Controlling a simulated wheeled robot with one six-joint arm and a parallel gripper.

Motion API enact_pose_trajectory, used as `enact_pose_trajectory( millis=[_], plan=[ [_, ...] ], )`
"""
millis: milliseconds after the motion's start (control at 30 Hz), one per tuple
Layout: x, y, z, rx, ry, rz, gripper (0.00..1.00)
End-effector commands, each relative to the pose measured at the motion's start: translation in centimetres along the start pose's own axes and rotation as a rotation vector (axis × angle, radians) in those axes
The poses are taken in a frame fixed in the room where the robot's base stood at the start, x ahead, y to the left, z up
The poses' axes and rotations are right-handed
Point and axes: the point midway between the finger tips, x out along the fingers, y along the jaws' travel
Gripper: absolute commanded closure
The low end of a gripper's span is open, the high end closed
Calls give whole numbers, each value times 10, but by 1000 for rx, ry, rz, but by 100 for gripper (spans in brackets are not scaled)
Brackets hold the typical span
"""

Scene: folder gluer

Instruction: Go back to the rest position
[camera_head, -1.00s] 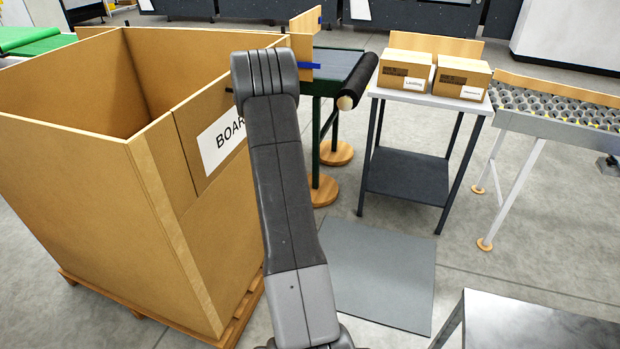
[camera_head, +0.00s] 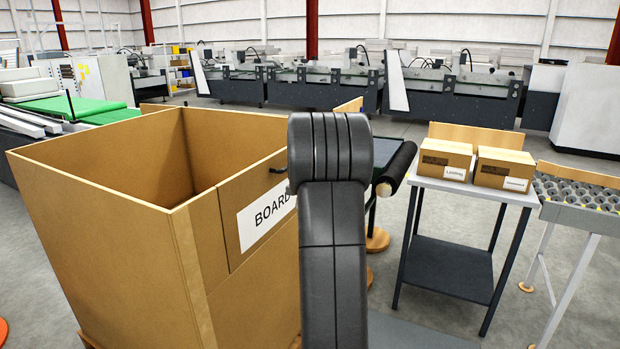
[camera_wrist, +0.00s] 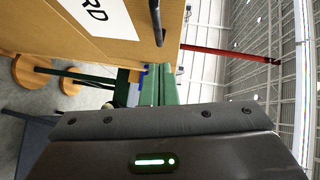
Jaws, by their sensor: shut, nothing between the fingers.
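My arm (camera_head: 330,220) rises through the middle of the head view, and its upper end stands in front of the right part of the large cardboard box (camera_head: 110,235) marked BOARD. The gripper end is hidden behind the arm there. In the wrist view the dark housing of my gripper (camera_wrist: 160,140) with a green light fills the bottom.
A grey table (camera_head: 470,185) with two closed cartons (camera_head: 475,165) stands to the right, beside a roller conveyor (camera_head: 585,195). A conveyor end with a black roller (camera_head: 398,165) is close behind my arm. Machines (camera_head: 320,85) line the back. Grey floor lies between.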

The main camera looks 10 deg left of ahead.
Motion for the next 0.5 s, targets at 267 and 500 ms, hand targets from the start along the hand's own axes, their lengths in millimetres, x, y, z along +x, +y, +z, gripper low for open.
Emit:
enact_pose_trajectory(
  millis=[267,500],
  plan=[
    [-14,0,0,1,0,0,100],
    [-14,0,0,1,0,0,100]
  ],
)
